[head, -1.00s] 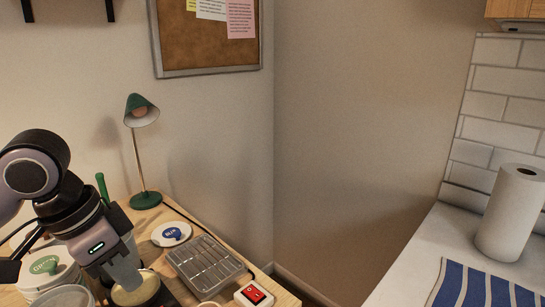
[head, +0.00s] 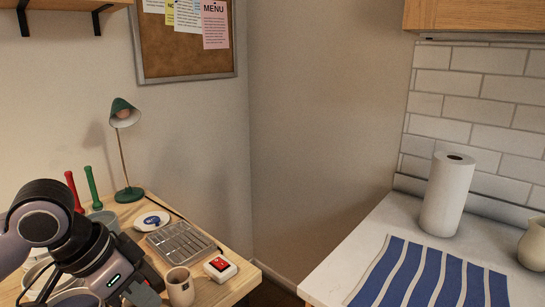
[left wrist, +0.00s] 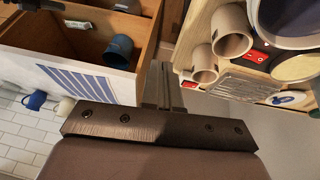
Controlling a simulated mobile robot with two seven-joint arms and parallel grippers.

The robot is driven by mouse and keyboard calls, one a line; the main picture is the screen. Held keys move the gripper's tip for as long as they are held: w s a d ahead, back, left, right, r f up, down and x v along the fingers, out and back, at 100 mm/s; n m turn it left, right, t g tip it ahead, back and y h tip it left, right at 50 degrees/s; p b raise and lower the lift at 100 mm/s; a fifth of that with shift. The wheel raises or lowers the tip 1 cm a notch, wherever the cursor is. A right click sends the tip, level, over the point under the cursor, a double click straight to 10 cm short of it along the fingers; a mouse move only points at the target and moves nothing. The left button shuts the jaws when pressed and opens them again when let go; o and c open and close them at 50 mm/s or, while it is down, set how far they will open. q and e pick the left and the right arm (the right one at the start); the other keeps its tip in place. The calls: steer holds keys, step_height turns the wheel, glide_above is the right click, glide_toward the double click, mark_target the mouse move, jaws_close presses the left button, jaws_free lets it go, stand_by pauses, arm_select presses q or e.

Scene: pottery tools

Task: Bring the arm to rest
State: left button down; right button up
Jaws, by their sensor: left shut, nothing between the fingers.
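My left arm comes in at the lower left of the head view. Its gripper (head: 143,294) is low over the front of the wooden table, close to the left of a beige mug (head: 180,287). The left wrist view shows this gripper's dark mount, with narrow fingers (left wrist: 170,88) together and nothing between them. The gripper points away from the table items there. My right gripper is not in view.
The wooden table (head: 233,285) holds a metal rack (head: 180,245), a red-switch box (head: 220,268) and a green lamp (head: 122,112). At right, a white counter (head: 335,262) carries a striped towel (head: 430,275) and paper roll (head: 447,195). An open wooden box (left wrist: 145,35) holds a blue cup (left wrist: 118,47).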

arm_select(q)
steer(key=w+d+f+n+t+h, duration=0.1)
steer(key=d+f+n+t+h, duration=0.15)
steer(key=f, duration=0.55)
steer(key=w+d+f+n+t+h, duration=0.15)
steer(key=d+f, duration=0.25)
steer(key=f, duration=0.4)
steer(key=s+a+f+n+t+y, duration=0.1)
steer(key=s+a+f+t+y, duration=0.2)
steer(key=s+f, duration=1.2)
steer(key=a+y, duration=0.2)
steer(key=a, duration=0.2)
steer(key=shift+s+a+f+n+t+y, duration=0.3)
steer(key=shift+a+f+n+y, duration=0.05)
steer(key=shift+f+n+y, duration=0.05)
